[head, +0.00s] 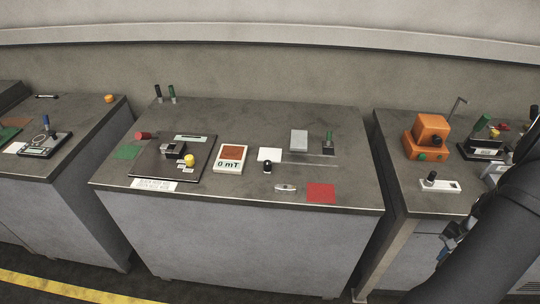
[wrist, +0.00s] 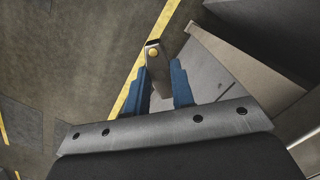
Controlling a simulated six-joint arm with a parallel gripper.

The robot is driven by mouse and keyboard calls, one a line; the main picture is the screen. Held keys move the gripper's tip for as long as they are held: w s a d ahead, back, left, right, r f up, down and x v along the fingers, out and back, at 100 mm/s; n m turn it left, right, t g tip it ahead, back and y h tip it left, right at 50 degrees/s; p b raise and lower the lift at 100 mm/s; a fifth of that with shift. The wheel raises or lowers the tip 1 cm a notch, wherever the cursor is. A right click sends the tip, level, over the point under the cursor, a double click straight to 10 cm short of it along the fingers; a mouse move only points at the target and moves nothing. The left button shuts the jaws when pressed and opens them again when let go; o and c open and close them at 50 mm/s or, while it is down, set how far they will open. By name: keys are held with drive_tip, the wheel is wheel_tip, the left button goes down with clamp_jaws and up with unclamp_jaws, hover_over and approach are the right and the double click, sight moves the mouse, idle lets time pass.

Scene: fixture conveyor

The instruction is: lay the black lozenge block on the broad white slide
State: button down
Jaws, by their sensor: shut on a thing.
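My gripper (wrist: 160,85) is at the lower right of the head view (head: 453,238), partly hidden by my own dark arm. Its blue fingers are shut on a narrow grey piece (wrist: 155,70) with a dark end and a round yellow spot. I cannot tell whether this is the black lozenge block. It is held over the floor, away from the middle table. A flat white plate (head: 270,154) lies on the middle table and may be the broad white slide. A small black-topped piece (head: 267,167) stands just in front of it.
The middle table (head: 230,112) also carries a 0 mT meter (head: 231,158), a dark board (head: 150,170), a pale grey block (head: 299,140) and a red mat (head: 321,193). The right table holds an orange device (head: 428,134) and a white plate with a black knob (head: 440,185).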

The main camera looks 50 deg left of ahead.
idle(0.3)
drive_tip(key=w+a+r+n, duration=0.2)
drive_tip(key=w+a+r, duration=0.3)
drive_tip(key=a+r, duration=0.5)
drive_tip(key=a+r+m, duration=0.1)
drive_tip(key=a+r, duration=0.3)
drive_tip(key=a, duration=0.3)
drive_tip(key=a+r+m, duration=0.1)
drive_tip(key=a+r, duration=0.3)
drive_tip(key=a, duration=0.3)
drive_tip(key=m+y, duration=0.1)
drive_tip(key=m, duration=0.8)
hover_over(269, 154)
drive_tip(key=shift+w+d+t, duration=0.15)
drive_tip(key=shift+w+t, duration=0.05)
drive_tip(key=shift+t, duration=0.1)
drive_tip(key=shift+f, duration=3.45)
drive_tip(key=shift+f, duration=0.55)
